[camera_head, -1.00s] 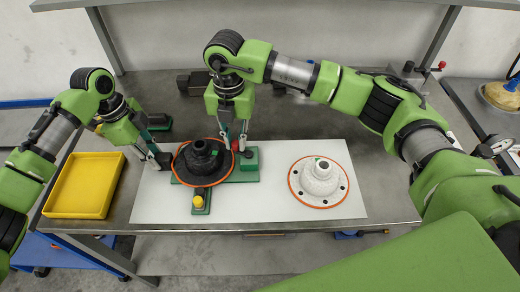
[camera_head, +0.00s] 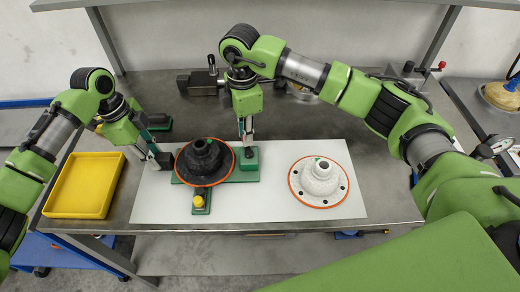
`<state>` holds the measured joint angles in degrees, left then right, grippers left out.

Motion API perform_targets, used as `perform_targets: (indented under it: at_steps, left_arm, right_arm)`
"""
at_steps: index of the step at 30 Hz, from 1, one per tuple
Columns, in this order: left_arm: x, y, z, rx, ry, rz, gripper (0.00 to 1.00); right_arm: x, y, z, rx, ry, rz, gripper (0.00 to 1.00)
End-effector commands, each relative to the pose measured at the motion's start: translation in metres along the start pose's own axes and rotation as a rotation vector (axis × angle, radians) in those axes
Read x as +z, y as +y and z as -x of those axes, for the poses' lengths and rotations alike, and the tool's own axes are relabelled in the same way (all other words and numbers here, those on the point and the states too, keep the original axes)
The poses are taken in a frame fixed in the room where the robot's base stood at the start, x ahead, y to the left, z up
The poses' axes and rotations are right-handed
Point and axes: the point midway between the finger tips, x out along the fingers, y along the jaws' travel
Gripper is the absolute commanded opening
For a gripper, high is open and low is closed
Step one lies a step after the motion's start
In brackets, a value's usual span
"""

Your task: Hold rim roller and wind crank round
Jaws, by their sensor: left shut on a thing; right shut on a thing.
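A black domed part with an orange rim (camera_head: 204,176) sits on a green fixture (camera_head: 246,174) on the white board. My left gripper (camera_head: 161,160) is at the part's left edge, shut on the dark rim roller (camera_head: 168,162). My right gripper (camera_head: 246,142) is just right of the part, over the green block. It is shut on the crank, which its fingers largely hide. A yellow knob (camera_head: 198,201) shows at the fixture's front.
A white domed part with an orange rim (camera_head: 319,180) lies to the right on the white board (camera_head: 280,208). An empty yellow tray (camera_head: 84,187) stands at the left. A dark vise-like tool (camera_head: 203,82) is at the back.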

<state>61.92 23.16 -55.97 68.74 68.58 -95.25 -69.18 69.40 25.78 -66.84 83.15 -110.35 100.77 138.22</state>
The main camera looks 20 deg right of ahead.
Motion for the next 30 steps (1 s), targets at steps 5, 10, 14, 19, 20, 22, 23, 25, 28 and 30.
perform_targets:
  at_steps: [5, 10, 14, 19, 20, 22, 23, 25, 28, 30]
  left_arm:
    - [-0.001, 0.0, 0.001, 0.0, 0.003, -0.002, 0.0]
    - [-0.001, 0.0, 0.001, 0.0, 0.002, -0.002, 0.0]
    - [-0.001, 0.0, 0.001, 0.0, 0.002, -0.001, 0.0]
    - [0.0, 0.0, 0.001, -0.001, 0.002, 0.0, 0.0]
    - [0.0, 0.0, 0.001, -0.001, 0.001, 0.0, 0.0]
    - [0.0, 0.0, 0.001, -0.001, 0.001, 0.0, 0.0]
    - [0.0, 0.0, 0.001, -0.001, 0.001, 0.0, 0.0]
    - [0.0, 0.0, 0.001, -0.001, 0.001, 0.0, 0.0]
    - [0.0, 0.0, 0.001, -0.001, 0.001, 0.0, 0.0]
    - [0.0, 0.0, 0.001, -0.001, 0.0, 0.001, 0.0]
  right_arm:
    - [0.01, -0.003, 0.0, 0.0, 0.0, -0.278, 0.0]
    - [0.01, -0.003, 0.0, 0.0, 0.0, -0.275, 0.35]
    - [0.01, -0.003, 0.0, 0.0, -0.001, -0.274, 0.35]
    - [0.009, -0.003, 0.003, 0.001, 0.0, -0.273, 0.35]
    - [0.009, -0.002, 0.005, 0.001, 0.0, -0.272, 0.35]
    - [0.009, -0.002, 0.013, 0.002, 0.001, -0.272, 0.35]
    - [0.009, -0.002, 0.017, 0.002, 0.0, -0.272, 0.35]
    - [0.009, -0.002, 0.03, 0.005, 0.0, -0.272, 0.35]
    - [0.009, -0.001, 0.053, 0.005, 0.001, -0.272, 0.35]
    - [0.009, -0.002, 0.068, 0.004, 0.001, -0.272, 0.35]
